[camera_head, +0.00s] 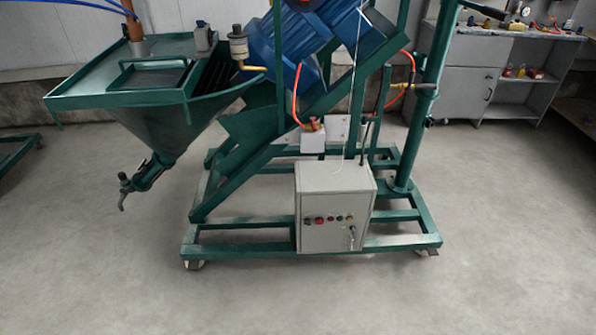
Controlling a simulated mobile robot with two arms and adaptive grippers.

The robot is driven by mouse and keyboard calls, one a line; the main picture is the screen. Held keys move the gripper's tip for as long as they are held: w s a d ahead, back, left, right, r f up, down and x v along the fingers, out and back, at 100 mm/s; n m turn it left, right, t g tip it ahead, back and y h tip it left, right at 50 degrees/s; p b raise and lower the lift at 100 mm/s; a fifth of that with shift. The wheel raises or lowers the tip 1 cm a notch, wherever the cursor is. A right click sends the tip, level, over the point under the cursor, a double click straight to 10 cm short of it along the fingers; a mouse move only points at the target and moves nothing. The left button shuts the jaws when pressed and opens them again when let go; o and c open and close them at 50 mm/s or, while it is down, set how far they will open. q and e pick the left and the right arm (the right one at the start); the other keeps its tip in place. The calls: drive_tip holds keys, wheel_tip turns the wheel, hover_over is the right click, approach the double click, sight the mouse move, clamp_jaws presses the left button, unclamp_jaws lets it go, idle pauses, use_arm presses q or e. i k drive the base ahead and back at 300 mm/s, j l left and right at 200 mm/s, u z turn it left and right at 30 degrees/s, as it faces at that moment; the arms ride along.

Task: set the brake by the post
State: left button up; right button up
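A green machine on a wheeled frame (270,249) stands on the floor in the head view. A tall green post (411,135) rises from the right side of the frame. A caster (427,252) shows under the front right corner, below and right of the post. Another caster (194,265) shows under the front left corner. Both are small, and I cannot tell whether a brake lever is set. A thin upright dark lever (366,140) stands behind the control box, left of the post. Neither of my grippers is in view.
A grey control box (325,206) with buttons sits on the front of the frame. A green hopper (165,125) overhangs at left, with a valve (137,181) below it. A grey workbench (478,75) stands at back right. The floor in front and to the right is clear.

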sight(432, 251)
drive_tip(key=z, duration=1.3)
drive_tip(key=i+l+u, duration=0.2)
drive_tip(key=i, duration=0.2)
drive_tip(key=i+l+u, duration=0.2)
drive_tip(key=i+l, duration=0.15)
drive_tip(key=i, duration=0.1)
